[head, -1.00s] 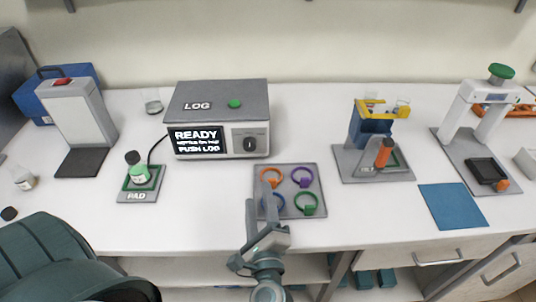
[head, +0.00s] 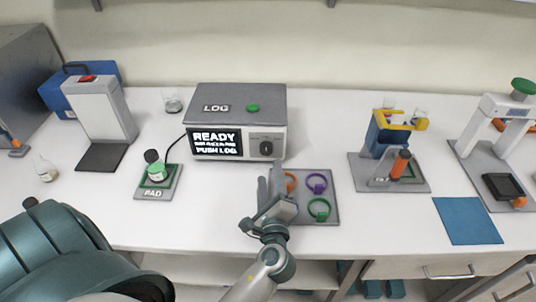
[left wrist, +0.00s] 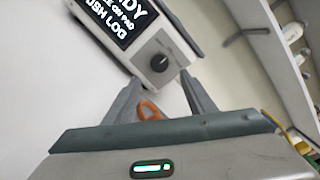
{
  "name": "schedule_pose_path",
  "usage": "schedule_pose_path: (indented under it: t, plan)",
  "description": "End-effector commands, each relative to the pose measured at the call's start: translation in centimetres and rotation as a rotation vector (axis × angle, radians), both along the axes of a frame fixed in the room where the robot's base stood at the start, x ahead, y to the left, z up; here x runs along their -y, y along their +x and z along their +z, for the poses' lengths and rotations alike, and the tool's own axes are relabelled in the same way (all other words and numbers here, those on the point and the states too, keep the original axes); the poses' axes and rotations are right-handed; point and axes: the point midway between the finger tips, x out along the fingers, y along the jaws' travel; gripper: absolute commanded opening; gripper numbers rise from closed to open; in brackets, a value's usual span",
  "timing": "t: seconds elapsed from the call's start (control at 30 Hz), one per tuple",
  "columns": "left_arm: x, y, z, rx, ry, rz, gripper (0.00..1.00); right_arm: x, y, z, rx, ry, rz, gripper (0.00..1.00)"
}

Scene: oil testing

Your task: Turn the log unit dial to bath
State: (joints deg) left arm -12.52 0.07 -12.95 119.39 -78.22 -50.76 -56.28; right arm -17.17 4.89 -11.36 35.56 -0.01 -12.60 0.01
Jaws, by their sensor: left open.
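The log unit (head: 236,105) is a grey and white box at the back centre, with a green button on top and a lit screen (head: 215,143) reading READY and PUSH LOG. Its black dial (head: 266,148) is on the right of the front face. The dial also shows in the left wrist view (left wrist: 159,62), ahead of the fingertips. My left gripper (head: 271,177) is open and empty, just in front of and below the dial, apart from it. In the left wrist view its two fingers (left wrist: 159,88) stand apart. The dial's small labels are unreadable. My right gripper is not in view.
A grey tray with coloured rings (head: 330,215) lies right of my left gripper. A pad with a green-labelled bottle (head: 157,192) lies left of the unit. A blue and yellow stand (head: 390,135) and a blue mat (head: 467,221) are to the right.

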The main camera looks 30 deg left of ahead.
Motion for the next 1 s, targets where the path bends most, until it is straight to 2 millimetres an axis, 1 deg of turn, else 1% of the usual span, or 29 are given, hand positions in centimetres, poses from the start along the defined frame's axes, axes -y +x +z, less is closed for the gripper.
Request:
schedule_pose_path:
  t: [0.03,0.2,0.43,0.63,0.93,0.97,1.0]
  plan:
    - [-0.6,0.9,0.1,0.002,0.003,0.0,0.5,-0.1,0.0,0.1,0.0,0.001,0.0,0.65]
    - [-2.4,3.3,0.1,0.002,0.002,0.001,0.5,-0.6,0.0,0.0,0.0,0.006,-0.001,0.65]
    - [-4.3,5.8,-0.1,0.001,0.0,-0.001,0.5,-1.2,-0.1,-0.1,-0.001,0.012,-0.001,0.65]
    - [-5.0,6.7,0.0,0.0,0.0,0.0,0.5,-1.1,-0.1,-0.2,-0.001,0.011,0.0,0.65]
    - [-5.1,6.8,0.0,0.0,0.0,-0.001,0.5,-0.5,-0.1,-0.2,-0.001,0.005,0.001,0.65]
    - [-5.1,6.8,0.0,0.0,0.0,-0.001,0.46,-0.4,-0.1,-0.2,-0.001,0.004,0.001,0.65]
    - [-5.1,6.8,0.0,0.0,0.0,-0.001,0.36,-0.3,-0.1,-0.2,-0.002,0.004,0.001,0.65]
